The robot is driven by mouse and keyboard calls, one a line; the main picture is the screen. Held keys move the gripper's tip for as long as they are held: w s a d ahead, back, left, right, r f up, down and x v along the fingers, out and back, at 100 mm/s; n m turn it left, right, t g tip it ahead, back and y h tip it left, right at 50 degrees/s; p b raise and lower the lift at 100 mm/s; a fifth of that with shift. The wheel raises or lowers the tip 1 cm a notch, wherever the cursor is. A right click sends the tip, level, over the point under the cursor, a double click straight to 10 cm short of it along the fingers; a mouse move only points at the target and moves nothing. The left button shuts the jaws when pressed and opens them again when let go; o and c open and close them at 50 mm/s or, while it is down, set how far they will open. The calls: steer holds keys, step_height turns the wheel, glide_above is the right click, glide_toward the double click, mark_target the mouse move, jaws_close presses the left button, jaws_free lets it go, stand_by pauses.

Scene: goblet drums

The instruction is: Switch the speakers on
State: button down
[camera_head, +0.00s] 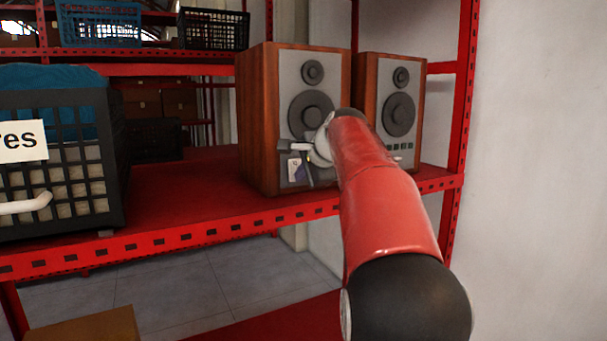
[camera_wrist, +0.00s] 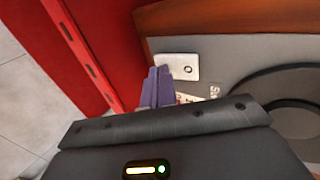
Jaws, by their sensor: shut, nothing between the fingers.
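Two wooden speakers with grey fronts and dark round cones stand side by side on a red shelf: the left speaker (camera_head: 258,120) and the right speaker (camera_head: 399,112). My arm reaches to the lower front of the left speaker and partly covers it. In the wrist view, my gripper (camera_wrist: 157,76) is shut and empty, its purple-grey fingers together. The fingertips are beside a white switch plate (camera_wrist: 180,66) with a round mark on the grey speaker front. Whether they touch it I cannot tell. A printed label is partly hidden behind the fingers. The right speaker's lower left front is partly covered.
The red shelf (camera_head: 200,190) has bare room left of the speakers. A dark crate (camera_head: 112,165) with cloth and a white label stands at the left. A red upright post (camera_head: 463,90) and a white wall (camera_head: 540,150) are at the right.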

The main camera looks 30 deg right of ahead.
steer(key=shift+w+f+b, duration=0.2)
steer(key=shift+f+b, duration=0.2)
steer(key=shift+b, duration=0.35)
steer(key=shift+r+p, duration=0.3)
steer(key=shift+r, duration=0.15)
steer(key=shift+r+t+p, duration=0.3)
steer(key=shift+r+p, duration=0.65)
steer(key=shift+r, duration=0.05)
steer(key=shift+f, duration=0.2)
